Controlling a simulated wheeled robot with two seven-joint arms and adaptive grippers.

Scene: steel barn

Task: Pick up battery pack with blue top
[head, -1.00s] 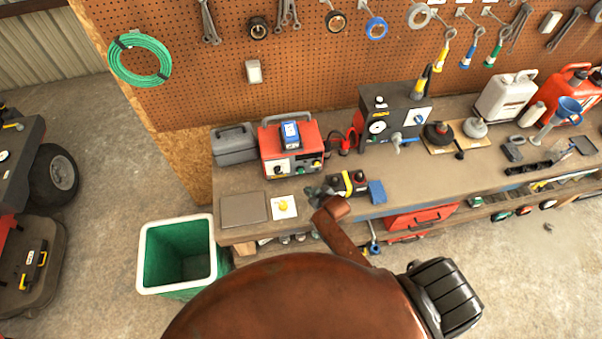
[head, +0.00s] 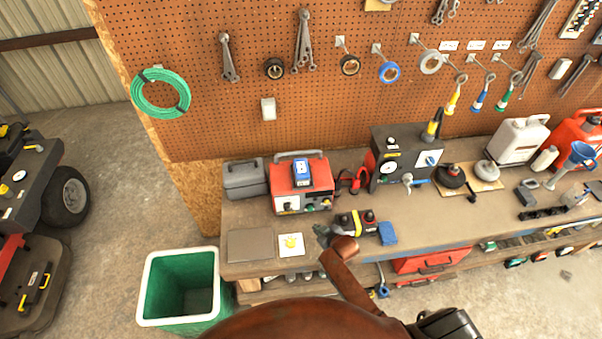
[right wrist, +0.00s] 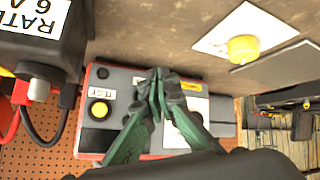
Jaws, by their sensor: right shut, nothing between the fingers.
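A small blue-topped pack with a white label (head: 302,173) sits upright on the red charger-like unit (head: 289,203) at the back of the bench. My right gripper (head: 322,232) is in front of that unit, between a white card and a black-and-yellow item, apart from the blue-topped pack. In the right wrist view its green fingers (right wrist: 155,82) are together and empty, with the unit's front panel (right wrist: 110,78) behind them. The blue-topped pack cannot be made out in the wrist view. My left gripper is out of view.
A white card with a yellow knob (head: 291,244) and a grey plate (head: 250,244) lie left of the gripper. A black-and-yellow item (head: 345,224) and a blue block (head: 388,234) lie right. A grey toolbox (head: 245,181) adjoins the unit. A green bin (head: 181,256) stands below.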

